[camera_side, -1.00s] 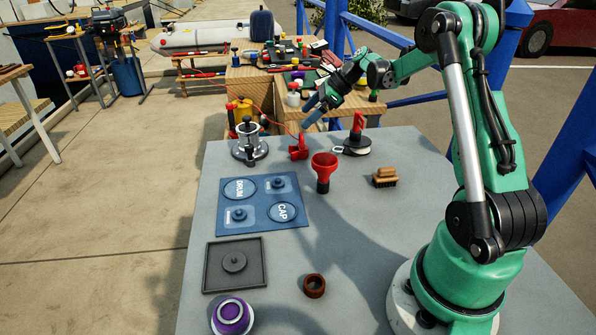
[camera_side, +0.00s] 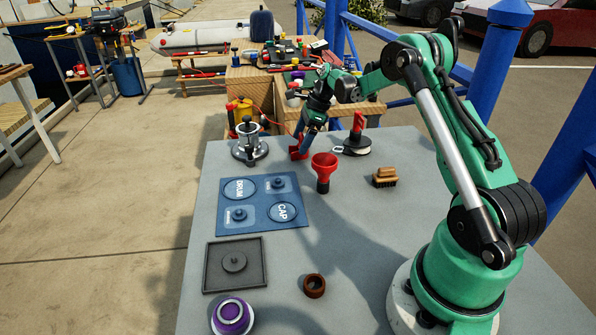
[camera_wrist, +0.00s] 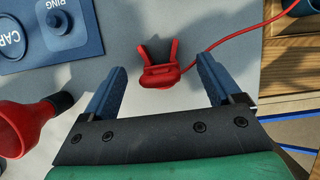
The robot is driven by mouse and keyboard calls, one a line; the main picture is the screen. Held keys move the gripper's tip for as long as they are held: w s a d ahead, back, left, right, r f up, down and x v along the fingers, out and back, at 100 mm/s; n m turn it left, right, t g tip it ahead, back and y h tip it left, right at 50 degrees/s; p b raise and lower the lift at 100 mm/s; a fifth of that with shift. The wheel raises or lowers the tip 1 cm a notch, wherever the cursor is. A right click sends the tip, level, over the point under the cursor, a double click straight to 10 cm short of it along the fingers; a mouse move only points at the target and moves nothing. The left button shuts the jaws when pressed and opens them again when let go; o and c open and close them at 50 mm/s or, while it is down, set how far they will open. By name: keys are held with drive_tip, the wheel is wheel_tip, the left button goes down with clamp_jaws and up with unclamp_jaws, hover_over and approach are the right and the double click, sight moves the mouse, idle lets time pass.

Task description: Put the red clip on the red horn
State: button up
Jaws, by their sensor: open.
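The red clip (camera_wrist: 158,66) lies at the far edge of the grey table, with its two prongs pointing away from my gripper in the wrist view. In the side view the clip (camera_side: 297,151) is partly hidden by my gripper (camera_side: 305,142). In the wrist view my gripper (camera_wrist: 161,72) is open, with one blue finger on each side of the clip and a gap on both sides. The red horn (camera_side: 324,166), a flared red cup on a dark base, stands upright just right of the clip. In the wrist view the horn (camera_wrist: 22,124) is at lower left.
A red cord (camera_wrist: 228,43) trails from the clip off the table. A blue board (camera_side: 262,205), a metal winch-like part (camera_side: 249,150), a black round base with a red upright (camera_side: 357,142), and a brush (camera_side: 385,178) stand around.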

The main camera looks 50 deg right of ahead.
drive_tip(key=shift+x, duration=1.2)
clamp_jaws()
drive_tip(key=shift+r, duration=0.1)
